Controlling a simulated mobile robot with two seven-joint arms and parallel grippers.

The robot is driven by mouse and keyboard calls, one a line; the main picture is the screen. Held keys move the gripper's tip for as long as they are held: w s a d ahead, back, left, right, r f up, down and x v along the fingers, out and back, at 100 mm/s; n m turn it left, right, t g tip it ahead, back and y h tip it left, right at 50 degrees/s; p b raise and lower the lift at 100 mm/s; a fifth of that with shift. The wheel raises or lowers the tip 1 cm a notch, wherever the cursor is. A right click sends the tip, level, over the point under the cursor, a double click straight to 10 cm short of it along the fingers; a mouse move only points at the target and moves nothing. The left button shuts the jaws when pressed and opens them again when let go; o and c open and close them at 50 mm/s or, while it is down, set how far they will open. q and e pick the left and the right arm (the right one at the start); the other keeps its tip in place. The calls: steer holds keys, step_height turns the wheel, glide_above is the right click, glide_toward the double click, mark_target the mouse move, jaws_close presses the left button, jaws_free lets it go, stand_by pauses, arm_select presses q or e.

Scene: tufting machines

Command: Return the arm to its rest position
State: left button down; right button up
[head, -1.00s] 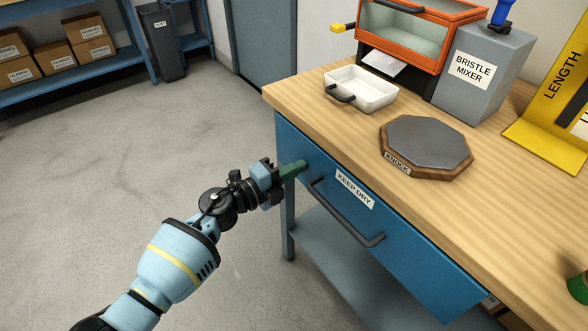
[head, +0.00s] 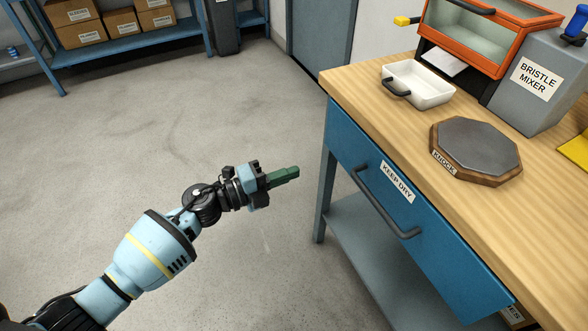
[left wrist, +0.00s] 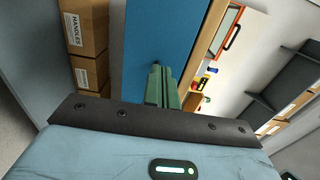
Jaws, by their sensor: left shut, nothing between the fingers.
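My left arm comes in from the lower left of the head view. Its gripper (head: 284,177) has green fingers that are shut with nothing between them. It hangs over open floor, apart from and to the left of the blue drawer labelled KEEP DRY (head: 415,200). The drawer looks closed. In the left wrist view, the green fingers (left wrist: 162,86) show in front of the blue drawer front (left wrist: 150,35). My right gripper is not in view.
The wooden workbench (head: 358,88) stands at the right, with a white tray (head: 425,88), an octagonal knock pad (head: 476,147) and a bristle mixer (head: 538,85) on top. The drawer handle (head: 385,205) sticks out. Shelves with boxes (head: 110,22) stand at the back left. The floor between is clear.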

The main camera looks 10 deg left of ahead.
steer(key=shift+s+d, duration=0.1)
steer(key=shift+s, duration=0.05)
